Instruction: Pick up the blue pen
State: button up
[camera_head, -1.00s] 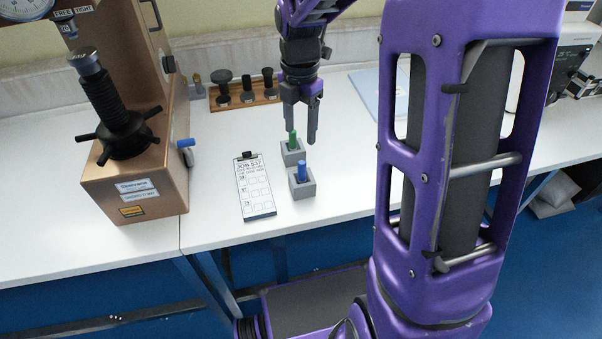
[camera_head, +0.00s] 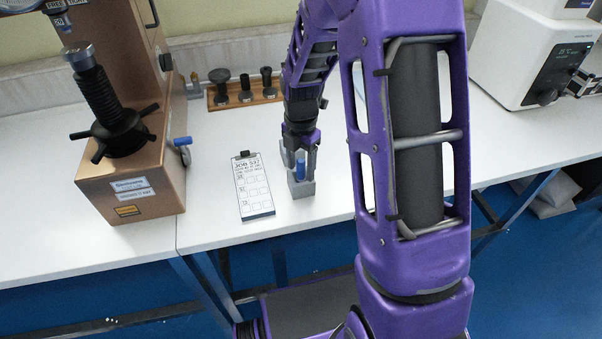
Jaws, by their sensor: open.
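The blue pen (camera_head: 300,167) stands upright in a small grey holder block (camera_head: 301,188) near the front of the white table. My gripper (camera_head: 300,168) points down over this holder, with its fingers apart on either side of the pen. I cannot tell whether a finger touches the pen. The green pen and its holder, behind the blue one, are hidden by my gripper.
A clipboard with a job sheet (camera_head: 253,187) lies just left of the holder. A large brown hardness tester (camera_head: 140,185) stands at the left. A wooden rack (camera_head: 243,97) with black-knobbed parts is behind. A white machine (camera_head: 525,50) stands at the back right.

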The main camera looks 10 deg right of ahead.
grip_shut()
dwell(0.3)
jog(key=shift+r, duration=0.1)
notch_tip(320, 180, up, 10)
jog(key=shift+f+p, duration=0.1)
jog(key=shift+p, duration=0.6)
dwell(0.4)
